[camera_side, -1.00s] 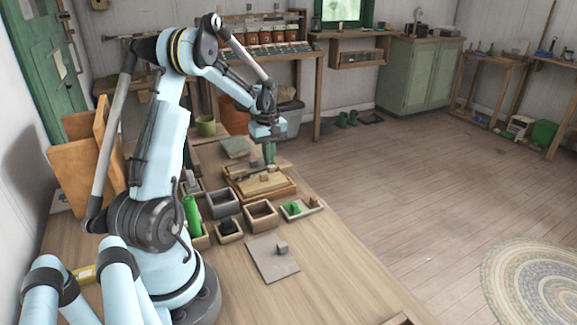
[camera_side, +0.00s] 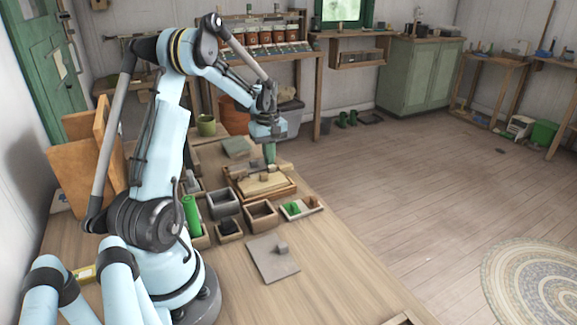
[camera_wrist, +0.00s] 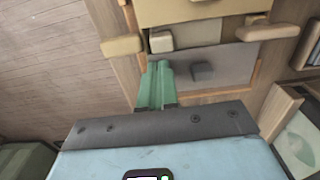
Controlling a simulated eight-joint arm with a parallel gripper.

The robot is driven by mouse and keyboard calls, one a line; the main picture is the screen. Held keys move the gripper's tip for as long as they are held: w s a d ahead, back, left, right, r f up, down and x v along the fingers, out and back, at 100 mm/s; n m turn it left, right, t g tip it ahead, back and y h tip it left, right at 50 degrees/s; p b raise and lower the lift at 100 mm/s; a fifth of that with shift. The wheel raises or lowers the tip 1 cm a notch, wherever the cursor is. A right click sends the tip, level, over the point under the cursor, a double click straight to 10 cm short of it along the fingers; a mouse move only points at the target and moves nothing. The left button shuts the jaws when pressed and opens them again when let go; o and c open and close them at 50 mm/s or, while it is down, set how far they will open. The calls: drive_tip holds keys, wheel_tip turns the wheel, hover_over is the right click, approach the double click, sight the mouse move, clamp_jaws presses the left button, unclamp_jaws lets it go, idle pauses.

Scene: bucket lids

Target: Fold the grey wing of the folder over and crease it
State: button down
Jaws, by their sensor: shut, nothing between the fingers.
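The folder (camera_side: 268,188) lies at the far part of the bench, a tan board in a wooden frame. In the wrist view its tan panel (camera_wrist: 180,10) is at the top. The grey wing (camera_wrist: 228,58) lies nearer my gripper and bears a small dark grey knob (camera_wrist: 203,71). My gripper (camera_wrist: 157,70) has green fingers, shut and empty. Their tips are over the left end of the grey wing, beside a pale block. In the side view my gripper (camera_side: 270,160) points down at the folder; I cannot tell whether it touches.
Pale blocks (camera_wrist: 161,41) and (camera_wrist: 121,46) sit along the folder's edge. Open boxes (camera_side: 262,213) and a tray with green and brown pieces (camera_side: 301,208) stand in front. A grey plate with a knob (camera_side: 272,262) lies nearer me.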

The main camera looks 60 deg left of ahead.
idle(0.3)
drive_tip(key=shift+a+r, duration=0.2)
drive_tip(key=shift+r, duration=2)
drive_tip(key=shift+r, duration=2.5)
drive_tip(key=shift+d, duration=0.1)
drive_tip(key=w+d+r+m+t+y, duration=0.1)
drive_tip(key=d+r+m+t, duration=0.1)
drive_tip(key=d+m, duration=0.5)
drive_tip(key=w+d+r+m+t, duration=0.1)
drive_tip(key=d+r+m, duration=0.1)
drive_tip(key=d, duration=0.9)
drive_tip(key=s+d+f+m+t, duration=0.1)
drive_tip(key=s+d+m, duration=0.1)
drive_tip(key=d+m, duration=0.1)
drive_tip(key=s+d+f+m+t, duration=0.1)
drive_tip(key=d+m, duration=0.2)
drive_tip(key=d, duration=0.3)
drive_tip(key=s+d+f+m+t+h, duration=0.1)
drive_tip(key=s+d+m+t, duration=0.1)
drive_tip(key=d, duration=0.3)
drive_tip(key=shift+s+m, duration=0.3)
drive_tip(key=shift+m, duration=0.3)
